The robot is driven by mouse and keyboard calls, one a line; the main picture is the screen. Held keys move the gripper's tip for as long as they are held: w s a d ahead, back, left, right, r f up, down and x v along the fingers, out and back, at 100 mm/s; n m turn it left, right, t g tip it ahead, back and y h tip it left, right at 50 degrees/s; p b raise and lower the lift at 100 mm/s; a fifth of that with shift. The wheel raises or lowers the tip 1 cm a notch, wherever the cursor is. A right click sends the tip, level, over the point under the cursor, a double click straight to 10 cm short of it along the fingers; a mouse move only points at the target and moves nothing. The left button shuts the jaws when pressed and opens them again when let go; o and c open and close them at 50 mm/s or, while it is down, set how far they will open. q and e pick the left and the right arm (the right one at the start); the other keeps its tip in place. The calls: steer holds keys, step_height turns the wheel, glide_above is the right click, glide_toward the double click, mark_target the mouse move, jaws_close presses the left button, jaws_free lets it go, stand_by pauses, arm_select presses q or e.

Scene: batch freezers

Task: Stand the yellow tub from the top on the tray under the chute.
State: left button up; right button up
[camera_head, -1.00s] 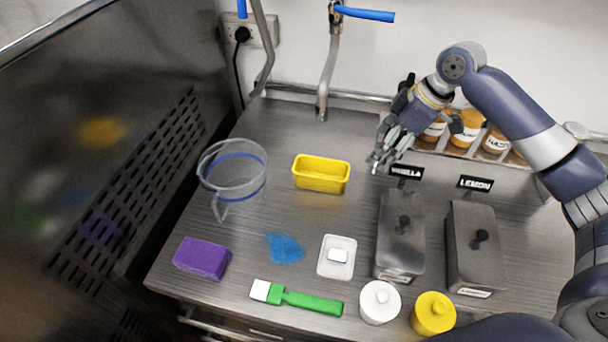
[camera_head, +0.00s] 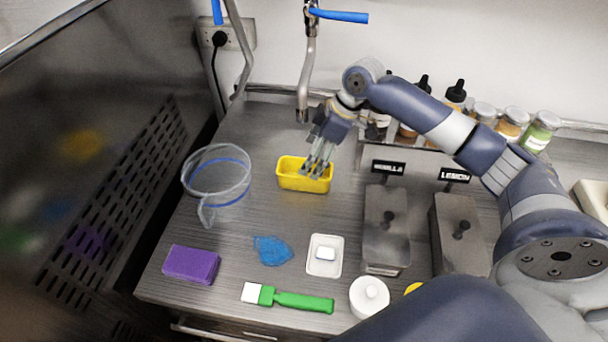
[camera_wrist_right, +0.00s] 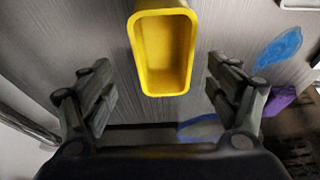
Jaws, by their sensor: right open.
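The yellow tub (camera_head: 291,179) stands upright and empty on the steel counter, in the middle of the head view. My right gripper (camera_head: 316,170) is over the tub's right part in that view, fingers pointing down. In the right wrist view the tub (camera_wrist_right: 163,50) lies ahead between the two open fingers (camera_wrist_right: 160,95), with a gap on either side. The fingers do not appear to touch it. My left gripper is out of view.
A clear jug (camera_head: 217,180) stands left of the tub. A purple sponge (camera_head: 191,264), blue spill (camera_head: 272,250), white dish (camera_head: 324,268) and green brush (camera_head: 304,301) lie nearer. Steel containers (camera_head: 386,225) stand right; several bottles and jars (camera_head: 510,125) stand behind.

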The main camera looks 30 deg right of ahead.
steer(key=x, duration=0.1)
steer(key=p+x, duration=0.1)
steer(key=x, duration=0.2)
steer(key=shift+s+a+f+p, duration=0.1)
steer(key=shift+s+f+p, duration=0.15)
steer(key=shift+s+p, duration=0.15)
steer(key=shift+w+f, duration=0.15)
steer(key=shift+f, duration=0.2)
steer(key=shift+r, duration=0.1)
steer(key=c, duration=1.3)
steer(key=shift+o, duration=0.2)
steer(key=shift+r, duration=0.1)
steer(key=shift+r+b, duration=0.45)
steer(key=shift+r, duration=0.1)
step_height(320, 180, up, 2)
steer(key=shift+a+r+b, duration=0.1)
steer(key=shift+b, duration=0.35)
steer(key=s+a+b, duration=0.1)
steer(key=s+a, duration=0.2)
steer(key=s, duration=0.4)
steer(key=s+a+r+b, duration=0.1)
steer(key=s+a+b, duration=0.1)
steer(key=s+a, duration=0.2)
steer(key=s, duration=0.3)
steer(key=shift+r, duration=0.25)
